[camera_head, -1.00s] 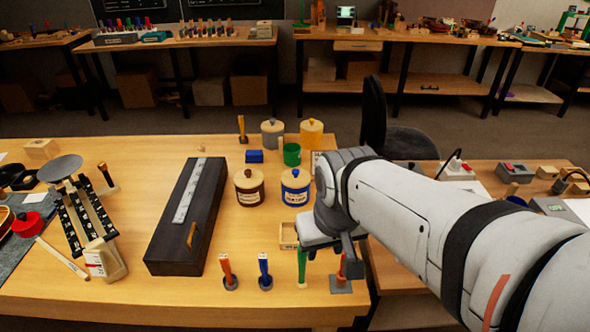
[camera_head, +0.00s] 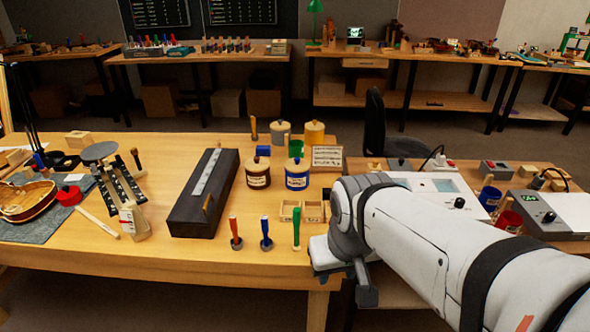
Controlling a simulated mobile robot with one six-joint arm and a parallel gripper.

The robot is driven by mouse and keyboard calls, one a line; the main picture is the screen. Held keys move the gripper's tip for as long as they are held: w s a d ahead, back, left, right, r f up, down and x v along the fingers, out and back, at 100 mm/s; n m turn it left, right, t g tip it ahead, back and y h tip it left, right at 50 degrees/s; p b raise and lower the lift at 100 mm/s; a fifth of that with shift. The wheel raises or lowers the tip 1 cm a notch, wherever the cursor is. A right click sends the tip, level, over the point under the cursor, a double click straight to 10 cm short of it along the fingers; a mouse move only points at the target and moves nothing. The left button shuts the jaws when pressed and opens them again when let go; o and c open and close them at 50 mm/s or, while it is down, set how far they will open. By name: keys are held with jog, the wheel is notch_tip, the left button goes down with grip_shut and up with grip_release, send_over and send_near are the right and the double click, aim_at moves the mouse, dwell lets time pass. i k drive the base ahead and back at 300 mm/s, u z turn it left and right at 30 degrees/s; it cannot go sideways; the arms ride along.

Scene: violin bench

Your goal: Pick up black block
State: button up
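A long black block (camera_head: 222,193) lies on the wooden bench, left of centre, running front to back.
Red, blue and green handled tools (camera_head: 296,230) stand upright between block and gripper. Lidded jars (camera_head: 297,174) and small wooden trays (camera_head: 289,209) are behind them. Clamps (camera_head: 120,185), a bottle (camera_head: 134,220) and a violin body (camera_head: 27,201) lie left. Bare bench shows in front of the block.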

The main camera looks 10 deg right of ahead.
aim_at(326, 192)
jog(key=z, duration=0.15)
jog(key=i, duration=0.9)
jog(key=u, duration=0.05)
